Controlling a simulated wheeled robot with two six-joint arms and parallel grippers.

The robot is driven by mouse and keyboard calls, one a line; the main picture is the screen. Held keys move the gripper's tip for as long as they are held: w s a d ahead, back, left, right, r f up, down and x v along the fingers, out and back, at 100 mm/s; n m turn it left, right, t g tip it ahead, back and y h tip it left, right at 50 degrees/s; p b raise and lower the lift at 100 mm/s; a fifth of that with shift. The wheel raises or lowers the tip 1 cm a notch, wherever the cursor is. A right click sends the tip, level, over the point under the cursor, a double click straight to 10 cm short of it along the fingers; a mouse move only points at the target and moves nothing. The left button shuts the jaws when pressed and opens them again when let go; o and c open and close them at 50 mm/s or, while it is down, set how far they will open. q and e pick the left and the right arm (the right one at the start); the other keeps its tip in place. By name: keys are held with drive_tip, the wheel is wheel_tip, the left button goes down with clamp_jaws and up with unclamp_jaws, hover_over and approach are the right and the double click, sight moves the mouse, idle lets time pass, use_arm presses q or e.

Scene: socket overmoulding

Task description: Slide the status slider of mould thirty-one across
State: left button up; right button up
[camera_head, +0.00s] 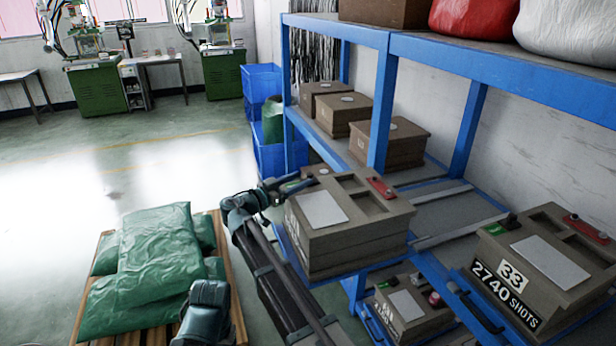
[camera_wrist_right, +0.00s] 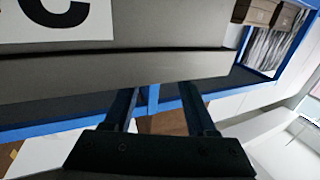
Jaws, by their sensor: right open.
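A large brown-grey mould (camera_head: 350,238) with a pale top plate stands on the blue rack's pull-out shelf, in the middle of the head view. Its number is too oblique to read there; part of a black character on a white label (camera_wrist_right: 50,18) shows in the right wrist view. A strip with some green (camera_head: 296,185) lies at its far left top corner, partly covered by my right gripper (camera_head: 290,184), so the slider's position is unclear. In the right wrist view the gripper (camera_wrist_right: 158,95) has its fingers apart, empty, close to the mould's side.
Mould 33 (camera_head: 548,262) stands to the right, with a green strip and black knob on top. Another mould (camera_head: 412,305) sits on a lower shelf. Blue rack posts (camera_head: 383,105) rise behind. Green sacks (camera_head: 155,255) lie on a pallet at left.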

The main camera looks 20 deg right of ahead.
drive_tip(key=v, duration=0.9)
